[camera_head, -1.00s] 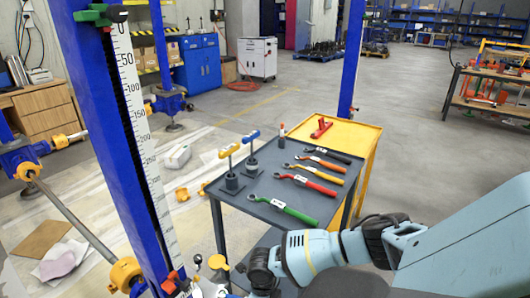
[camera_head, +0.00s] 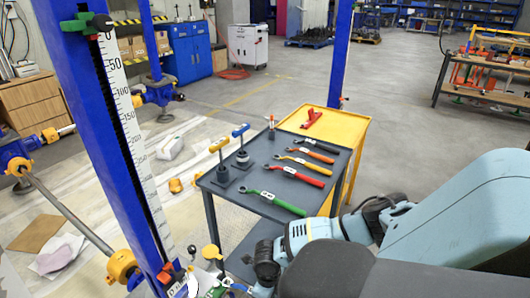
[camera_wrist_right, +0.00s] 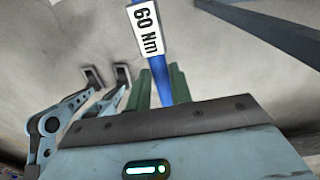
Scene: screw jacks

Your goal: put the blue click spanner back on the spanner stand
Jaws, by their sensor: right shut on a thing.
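The blue click spanner (camera_wrist_right: 160,75) shows in the right wrist view as a blue shaft with a white "60 Nm" label. My right gripper (camera_wrist_right: 159,90) is shut on it, with a greenish finger on each side. Its far end is out of that frame. In the head view, a bit of blue shows beside my right gripper (camera_head: 222,290) at the bottom edge, left of the trolley. The trolley's dark top (camera_head: 240,201) bears a yellow-topped post (camera_head: 221,162) and a blue-topped post (camera_head: 241,142) on grey bases. I cannot tell which thing is the spanner stand. My left gripper is not seen.
Green (camera_head: 277,202), red (camera_head: 298,175) and several other spanners lie on the trolley. A red tool (camera_head: 312,118) lies on the yellow cabinet (camera_head: 345,128). A blue upright (camera_head: 100,130) with a scale stands left. Open floor (camera_head: 400,120) lies behind the trolley.

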